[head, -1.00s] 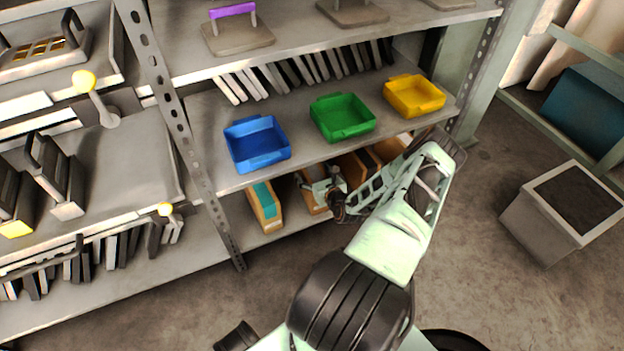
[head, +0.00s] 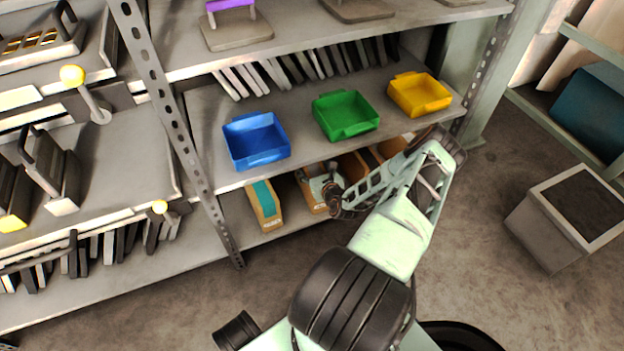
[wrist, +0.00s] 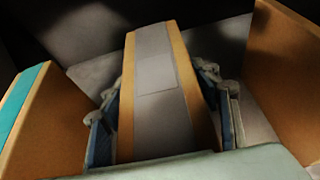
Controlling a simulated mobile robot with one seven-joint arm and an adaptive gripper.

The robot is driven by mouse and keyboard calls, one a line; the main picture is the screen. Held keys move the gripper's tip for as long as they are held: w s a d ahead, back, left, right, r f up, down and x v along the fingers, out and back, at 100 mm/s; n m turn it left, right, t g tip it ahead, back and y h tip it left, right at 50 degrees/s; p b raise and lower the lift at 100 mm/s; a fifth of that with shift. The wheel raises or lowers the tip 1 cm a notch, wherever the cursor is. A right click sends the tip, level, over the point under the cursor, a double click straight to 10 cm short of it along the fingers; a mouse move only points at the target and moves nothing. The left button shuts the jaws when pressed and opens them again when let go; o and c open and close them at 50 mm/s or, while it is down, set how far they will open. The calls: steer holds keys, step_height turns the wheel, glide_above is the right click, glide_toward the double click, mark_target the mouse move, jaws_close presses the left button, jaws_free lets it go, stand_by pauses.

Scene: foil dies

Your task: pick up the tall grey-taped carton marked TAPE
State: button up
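A tall brown carton with a wide grey tape strip (wrist: 158,85) stands upright in the middle of the wrist view. No lettering on it is readable. In the head view it (head: 309,198) is on the low shelf, partly hidden by my gripper. My gripper (wrist: 160,92) reaches around it, one blue-padded finger along each side. The inner pad faces show and the fingers look open, close to the carton's sides; whether either touches is hard to tell. The carton still stands on the shelf.
A teal-taped carton (head: 264,205) stands close at left; it also shows in the wrist view (wrist: 22,115). Another brown carton (wrist: 285,75) stands close at right. The shelf above holds blue (head: 256,140), green (head: 345,114) and yellow (head: 420,94) bins. A grey box (head: 560,220) stands on the floor.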

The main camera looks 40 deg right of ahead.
jaws_close()
steer(key=shift+d, duration=0.1)
steer(key=shift+r, duration=0.15)
